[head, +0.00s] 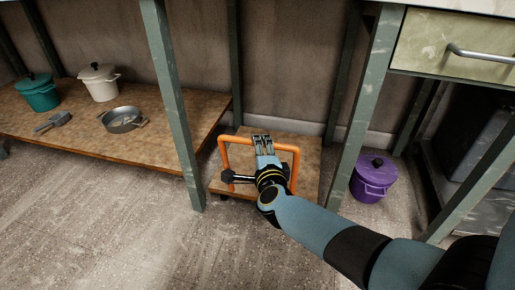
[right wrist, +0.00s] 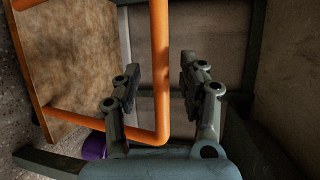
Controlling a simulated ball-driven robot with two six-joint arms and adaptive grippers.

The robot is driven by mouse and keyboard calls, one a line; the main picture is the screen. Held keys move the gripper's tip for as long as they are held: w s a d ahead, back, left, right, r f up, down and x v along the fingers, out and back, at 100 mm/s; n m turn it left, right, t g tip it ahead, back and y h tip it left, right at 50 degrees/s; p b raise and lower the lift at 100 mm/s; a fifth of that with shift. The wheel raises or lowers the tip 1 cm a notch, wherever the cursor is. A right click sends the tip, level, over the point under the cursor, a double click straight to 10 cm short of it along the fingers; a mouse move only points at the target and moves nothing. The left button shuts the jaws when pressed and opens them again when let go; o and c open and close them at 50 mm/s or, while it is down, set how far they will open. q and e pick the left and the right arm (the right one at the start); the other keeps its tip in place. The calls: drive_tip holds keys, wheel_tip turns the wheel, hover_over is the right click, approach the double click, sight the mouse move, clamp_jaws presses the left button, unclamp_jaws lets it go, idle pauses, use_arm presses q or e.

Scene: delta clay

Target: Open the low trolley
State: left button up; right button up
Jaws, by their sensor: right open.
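The low trolley is a wooden board (head: 309,172) close to the floor, under the bench, with an upright orange handle (head: 285,147). My right gripper (head: 263,140) is at the handle's top bar, with its arm reaching in from the lower right. In the right wrist view, the orange bar (right wrist: 159,85) runs between the two spread fingers of the right gripper (right wrist: 158,72), with a gap visible on either side. The trolley's board (right wrist: 75,50) lies to the left there. My left gripper is out of view.
A wooden shelf (head: 90,135) at left holds a teal pot (head: 38,93), a cream pot (head: 99,83), a metal pan (head: 121,121) and a small grey item (head: 55,121). A purple pot (head: 372,180) stands right of the trolley, behind a green bench leg (head: 364,105). Front-left floor is clear.

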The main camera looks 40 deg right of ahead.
drive_tip(key=shift+b+x, duration=0.4)
drive_tip(key=shift+x, duration=1.35)
clamp_jaws()
drive_tip(key=shift+f, duration=0.1)
